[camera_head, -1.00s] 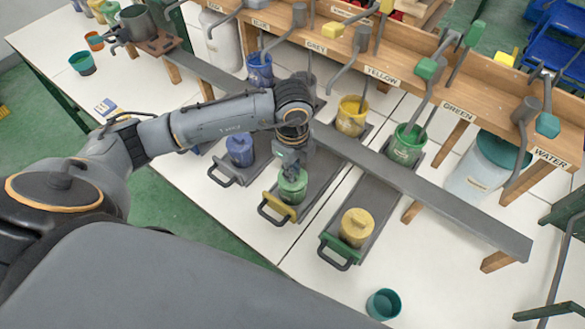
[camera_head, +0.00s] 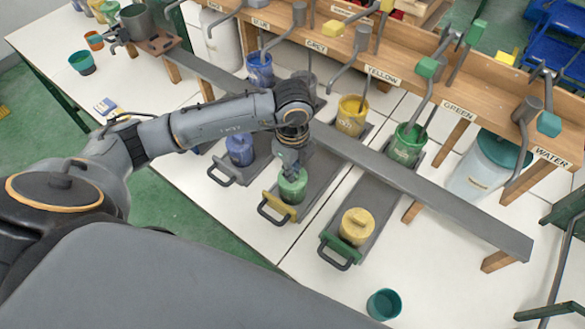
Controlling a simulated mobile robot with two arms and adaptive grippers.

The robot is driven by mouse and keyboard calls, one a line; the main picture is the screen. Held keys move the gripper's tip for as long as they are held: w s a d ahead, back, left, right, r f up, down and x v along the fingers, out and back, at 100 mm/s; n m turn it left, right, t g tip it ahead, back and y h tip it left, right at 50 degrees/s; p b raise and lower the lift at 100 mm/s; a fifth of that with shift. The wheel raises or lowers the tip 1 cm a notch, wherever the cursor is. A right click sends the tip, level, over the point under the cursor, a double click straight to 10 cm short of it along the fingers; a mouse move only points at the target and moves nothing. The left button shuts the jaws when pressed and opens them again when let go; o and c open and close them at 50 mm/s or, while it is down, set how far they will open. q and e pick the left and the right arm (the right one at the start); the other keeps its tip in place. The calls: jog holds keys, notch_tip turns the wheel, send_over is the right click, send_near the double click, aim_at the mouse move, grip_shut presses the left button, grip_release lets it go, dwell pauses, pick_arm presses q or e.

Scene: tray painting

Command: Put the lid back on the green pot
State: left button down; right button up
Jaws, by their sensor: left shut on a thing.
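My left gripper (camera_head: 292,172) reaches down from above and is shut on the top of a green lid-like piece (camera_head: 293,189). This green piece is at the front end of the tray with the yellow handle (camera_head: 275,207). I cannot tell whether it rests on the tray or is just clear of it. My right gripper does not show.
A teal cup (camera_head: 384,304) stands at the front right.

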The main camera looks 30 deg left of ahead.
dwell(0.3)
pick_arm(q)
jog(key=c, duration=0.8)
grip_release()
jog(key=shift+c, duration=0.2)
jog(key=shift+r+p, duration=2.55)
jog(key=shift+r, duration=0.95)
jog(key=shift+c, duration=0.3)
grip_shut()
